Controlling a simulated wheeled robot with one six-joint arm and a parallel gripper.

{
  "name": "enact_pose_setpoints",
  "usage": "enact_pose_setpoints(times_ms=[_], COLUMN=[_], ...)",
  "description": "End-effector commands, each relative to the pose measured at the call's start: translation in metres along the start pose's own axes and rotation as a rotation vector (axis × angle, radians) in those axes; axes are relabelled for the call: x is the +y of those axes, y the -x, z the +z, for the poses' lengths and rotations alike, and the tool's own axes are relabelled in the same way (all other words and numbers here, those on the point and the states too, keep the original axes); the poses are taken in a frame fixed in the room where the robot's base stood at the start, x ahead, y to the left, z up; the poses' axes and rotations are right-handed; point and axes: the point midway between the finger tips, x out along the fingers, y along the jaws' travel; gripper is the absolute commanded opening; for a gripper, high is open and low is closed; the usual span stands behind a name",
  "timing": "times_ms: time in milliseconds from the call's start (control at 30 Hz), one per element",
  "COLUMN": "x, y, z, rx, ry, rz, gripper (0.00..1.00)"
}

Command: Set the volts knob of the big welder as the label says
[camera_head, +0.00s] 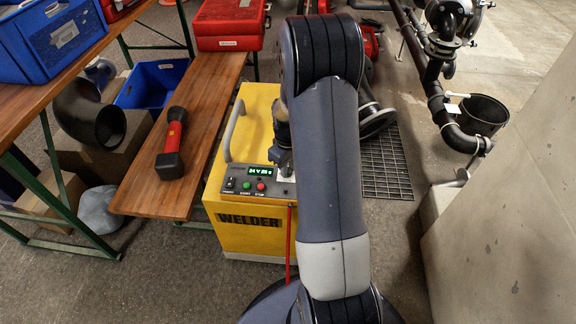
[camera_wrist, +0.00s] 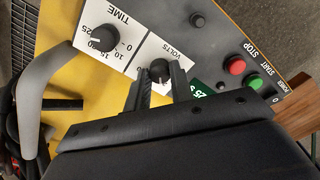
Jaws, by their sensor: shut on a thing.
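The big yellow welder (camera_head: 247,238) stands on the floor, with "WELDER" on its front. Its grey top panel has a lit green display (camera_head: 271,174), which seems to read 24 V and a seconds figure. In the wrist view the black volts knob (camera_wrist: 159,68) sits on a white plate marked VOLTS, upside down. My gripper (camera_wrist: 160,78) is at this knob, one finger on either side, shut on it. Part of the volts scale is hidden behind the fingers. The time knob (camera_wrist: 103,38) is beside it on its own white plate. In the head view my arm covers the panel's right part.
The red stop button (camera_wrist: 235,65), green start button (camera_wrist: 253,82) and a small black knob (camera_wrist: 198,19) are near the gripper. The welder's grey handle (camera_wrist: 45,95) rises close by. A wooden bench (camera_head: 190,150) with a red-black torch (camera_head: 172,145) stands left of the welder.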

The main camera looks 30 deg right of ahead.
Motion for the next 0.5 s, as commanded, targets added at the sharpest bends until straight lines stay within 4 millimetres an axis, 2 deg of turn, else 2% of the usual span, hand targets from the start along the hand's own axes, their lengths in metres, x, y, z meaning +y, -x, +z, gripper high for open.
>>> enact_pose_setpoints(times_ms=[500], x=[0.0001], y=[0.001], z=[0.0001], rx=[0.0], ry=[-0.416], rz=[0.0], gripper=[0.0])
